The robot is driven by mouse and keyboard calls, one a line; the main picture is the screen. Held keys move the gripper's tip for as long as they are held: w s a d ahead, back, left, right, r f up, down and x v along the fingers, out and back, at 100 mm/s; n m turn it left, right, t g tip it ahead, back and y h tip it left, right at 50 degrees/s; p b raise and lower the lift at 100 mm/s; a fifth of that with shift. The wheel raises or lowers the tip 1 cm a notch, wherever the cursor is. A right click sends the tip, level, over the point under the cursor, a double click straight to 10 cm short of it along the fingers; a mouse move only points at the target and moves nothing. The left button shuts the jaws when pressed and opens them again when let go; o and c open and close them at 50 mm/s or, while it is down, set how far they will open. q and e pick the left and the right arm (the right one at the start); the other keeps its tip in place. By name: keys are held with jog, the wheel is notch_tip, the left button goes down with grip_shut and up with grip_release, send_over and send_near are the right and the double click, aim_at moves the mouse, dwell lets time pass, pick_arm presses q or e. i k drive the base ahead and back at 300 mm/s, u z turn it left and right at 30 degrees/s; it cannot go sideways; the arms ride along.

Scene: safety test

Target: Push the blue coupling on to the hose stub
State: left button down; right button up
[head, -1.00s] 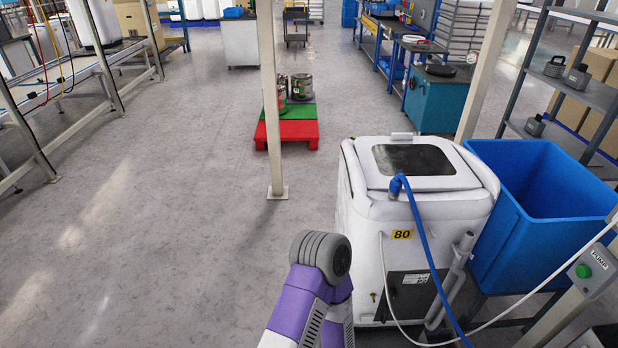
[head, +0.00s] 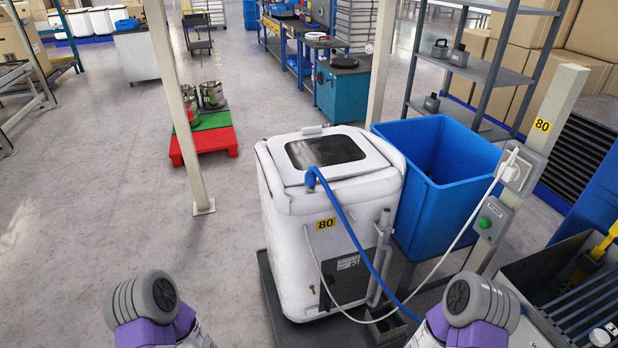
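A blue coupling (head: 311,177) shows at the upper end of a blue hose (head: 354,235), at the front top edge of a white machine marked 80 (head: 281,210). The hose runs from it down the machine's front to the floor at the right. A stub under the coupling is too small or hidden to make out, so I cannot tell how far the coupling sits on it. My two purple and grey arms show at the bottom left and bottom right, well apart from the coupling. Neither gripper's fingers are in view.
A blue bin (head: 428,205) stands right of the machine. A post with a green-button box (head: 491,219) and a plugged white cable (head: 447,258) are further right. A thin post (head: 177,115) and red pallet (head: 186,150) are at left.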

aim_at(310, 180)
jog(key=k, duration=0.5)
jog(key=u, duration=1.4)
jog(key=i, duration=1.15)
jog(key=z, duration=2.75)
